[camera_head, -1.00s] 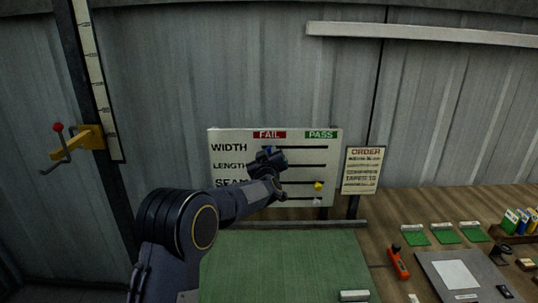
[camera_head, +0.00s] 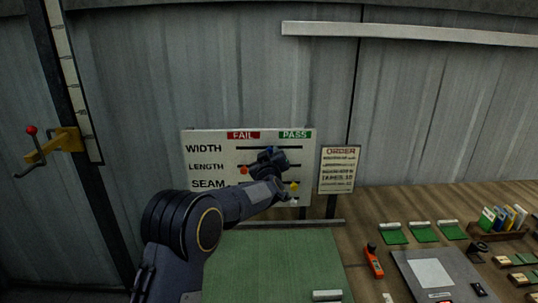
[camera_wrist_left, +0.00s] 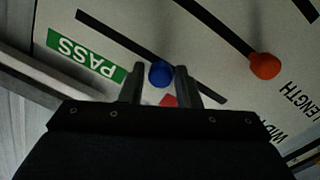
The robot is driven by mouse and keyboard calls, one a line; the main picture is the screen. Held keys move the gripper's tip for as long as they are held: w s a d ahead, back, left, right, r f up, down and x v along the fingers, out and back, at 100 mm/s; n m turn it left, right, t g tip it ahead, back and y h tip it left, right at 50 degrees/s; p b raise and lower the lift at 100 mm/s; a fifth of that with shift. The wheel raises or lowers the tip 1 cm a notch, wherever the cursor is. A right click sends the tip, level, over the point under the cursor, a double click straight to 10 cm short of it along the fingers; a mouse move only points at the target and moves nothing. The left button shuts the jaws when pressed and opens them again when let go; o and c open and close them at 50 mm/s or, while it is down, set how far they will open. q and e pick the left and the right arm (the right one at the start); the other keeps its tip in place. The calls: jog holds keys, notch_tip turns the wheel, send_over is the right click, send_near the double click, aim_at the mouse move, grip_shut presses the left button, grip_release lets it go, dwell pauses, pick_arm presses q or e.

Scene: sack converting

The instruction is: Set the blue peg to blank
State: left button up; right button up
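The blue peg (camera_wrist_left: 160,73) stands on the top WIDTH slot of the white board (camera_head: 215,136), near the slot's middle, between the FAIL and PASS labels. In the head view only a bit of blue shows, behind my gripper. My left gripper (camera_wrist_left: 160,82) is at the board, one finger on each side of the peg and close against it; it looks shut on the peg. In the head view the left gripper (camera_head: 268,158) covers part of the WIDTH and LENGTH rows. My right gripper is not in view.
An orange peg (camera_head: 244,170) sits on the LENGTH slot toward FAIL; it also shows in the wrist view (camera_wrist_left: 264,66). A yellow peg (camera_head: 294,185) is lower, toward PASS. An order sheet (camera_head: 339,169) stands right of the board. The green mat (camera_head: 270,260) is mostly clear.

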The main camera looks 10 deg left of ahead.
pick_arm(q)
jog(key=shift+o, duration=1.4)
jog(key=shift+s, duration=0.15)
jog(key=b+v, duration=0.2)
jog(key=v, duration=0.5)
jog(key=shift+s+b, duration=0.3)
jog(key=shift+b, duration=0.05)
jog(key=s+a+r+m+g+h, duration=0.1)
jog(key=s+a+m+g+h, duration=0.15)
jog(key=s+h, duration=0.45)
jog(key=s+f+m+g, duration=0.1)
jog(key=s+f+g, duration=0.2)
jog(key=s, duration=1)
jog(key=s+f+m+g, duration=0.1)
jog(key=s+f+g, duration=0.2)
jog(key=s, duration=1)
jog(key=s+f+m+g, duration=0.1)
jog(key=s+f+g, duration=0.2)
jog(key=s+f, duration=0.4)
jog(key=s, duration=0.7)
jog(key=shift+d+f+m+h, duration=0.25)
jog(key=shift+d+m+h, duration=0.1)
jog(key=shift+h, duration=0.05)
